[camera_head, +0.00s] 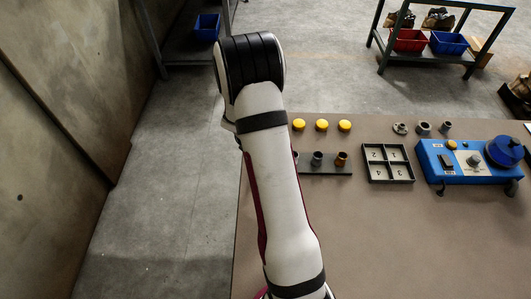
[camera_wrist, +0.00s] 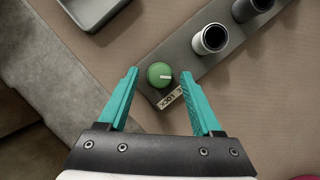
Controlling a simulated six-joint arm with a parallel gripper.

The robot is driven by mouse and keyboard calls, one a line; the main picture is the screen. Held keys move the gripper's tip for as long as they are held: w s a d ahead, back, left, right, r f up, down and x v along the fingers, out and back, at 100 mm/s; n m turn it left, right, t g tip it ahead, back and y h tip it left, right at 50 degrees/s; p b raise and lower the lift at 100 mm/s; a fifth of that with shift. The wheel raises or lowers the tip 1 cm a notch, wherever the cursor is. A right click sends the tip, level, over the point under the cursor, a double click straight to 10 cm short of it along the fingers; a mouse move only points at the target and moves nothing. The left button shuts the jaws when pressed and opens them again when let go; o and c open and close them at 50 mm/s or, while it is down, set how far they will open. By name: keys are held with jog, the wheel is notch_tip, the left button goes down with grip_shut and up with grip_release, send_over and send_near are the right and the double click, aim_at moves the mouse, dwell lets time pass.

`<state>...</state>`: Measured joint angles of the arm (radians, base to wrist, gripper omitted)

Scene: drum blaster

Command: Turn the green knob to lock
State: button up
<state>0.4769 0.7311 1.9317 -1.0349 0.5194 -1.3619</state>
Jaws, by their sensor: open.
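The green knob (camera_wrist: 159,75) is round with a white pointer mark that points to the right in the wrist view. It sits at the end of a dark grey bar (camera_wrist: 192,66), beside a small label (camera_wrist: 170,98) whose lettering seems to read LOCK. My gripper (camera_wrist: 163,92) has teal fingers spread wide, one to each side of the knob, not touching it. The fingers hold nothing. In the head view my arm hides the knob; the other part of the bar (camera_head: 326,171) shows.
Metal cylinders stand on the bar, one of them grey (camera_wrist: 211,39). A divided tray (camera_head: 388,181) and a blue machine (camera_head: 466,179) lie to the right on the table (camera_head: 420,245). Several yellow caps (camera_head: 321,125) lie behind the bar. The table's front is clear.

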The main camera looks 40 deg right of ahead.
jog(key=shift+c, duration=0.3)
grip_shut()
jog(key=m, duration=0.2)
jog(key=m+g, duration=0.1)
jog(key=m, duration=0.1)
jog(key=shift+w+g, duration=0.2)
jog(key=shift+g, duration=0.1)
jog(key=m+g+y, duration=0.1)
jog(key=m, duration=0.3)
jog(key=shift+w+m, duration=0.15)
jog(key=shift+m, duration=0.25)
jog(key=m+y, duration=0.1)
jog(key=m, duration=0.1)
jog(key=m+g, duration=0.1)
jog(key=m, duration=0.1)
jog(key=shift+w+d+y, duration=0.1)
jog(key=shift+d+y, duration=0.1)
jog(key=shift+y, duration=0.2)
jog(key=shift+d+m+g+y, duration=0.15)
jog(key=shift+m+y, duration=0.3)
jog(key=shift+m, duration=0.8)
jog(key=shift+m+g+y, duration=0.25)
jog(key=shift+m+y, duration=0.2)
jog(key=shift+m, duration=0.8)
